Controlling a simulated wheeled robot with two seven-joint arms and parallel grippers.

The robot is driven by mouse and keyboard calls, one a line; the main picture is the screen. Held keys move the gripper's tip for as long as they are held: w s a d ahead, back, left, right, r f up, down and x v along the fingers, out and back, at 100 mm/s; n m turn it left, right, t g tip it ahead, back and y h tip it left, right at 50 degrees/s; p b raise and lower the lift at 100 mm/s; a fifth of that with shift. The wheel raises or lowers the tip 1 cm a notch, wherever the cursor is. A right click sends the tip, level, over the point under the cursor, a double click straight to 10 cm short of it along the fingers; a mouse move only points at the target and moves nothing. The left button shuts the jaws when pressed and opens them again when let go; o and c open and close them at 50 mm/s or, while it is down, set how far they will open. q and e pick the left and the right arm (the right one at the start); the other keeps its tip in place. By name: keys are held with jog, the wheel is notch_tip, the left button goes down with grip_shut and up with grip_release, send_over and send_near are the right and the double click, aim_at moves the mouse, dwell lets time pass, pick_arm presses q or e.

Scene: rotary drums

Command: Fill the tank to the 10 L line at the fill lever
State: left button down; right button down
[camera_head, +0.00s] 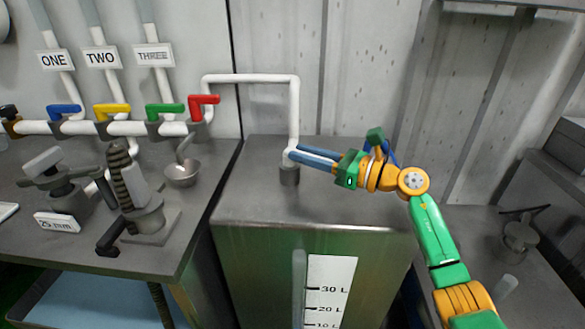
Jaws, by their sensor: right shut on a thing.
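A steel tank (248,213) stands in the middle, with a sight tube (299,285) and a white scale (333,275) on its front. The scale shows 30 L, 20 L and 10 L marks; the 10 L mark is at the bottom picture edge. I cannot make out a liquid level in the tube. A white fill pipe (295,105) comes down into a collar on the tank top. A red lever (204,100) sits on the pipe run at the left. My right gripper (293,152) is shut on the lower fill pipe, just above the collar. My left gripper is not in view.
Blue (64,109), yellow (112,110) and green (165,110) levers line the pipe under signs ONE, TWO and THREE. The left bench (150,258) holds clamp-like tools and a metal ladle (182,172). A corrugated wall stands behind the tank.

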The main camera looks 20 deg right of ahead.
jog(key=c, duration=0.7)
grip_release()
jog(key=b+v, duration=0.2)
jog(key=v, duration=0.5)
jog(key=shift+f, duration=0.1)
jog(key=shift+d, duration=0.1)
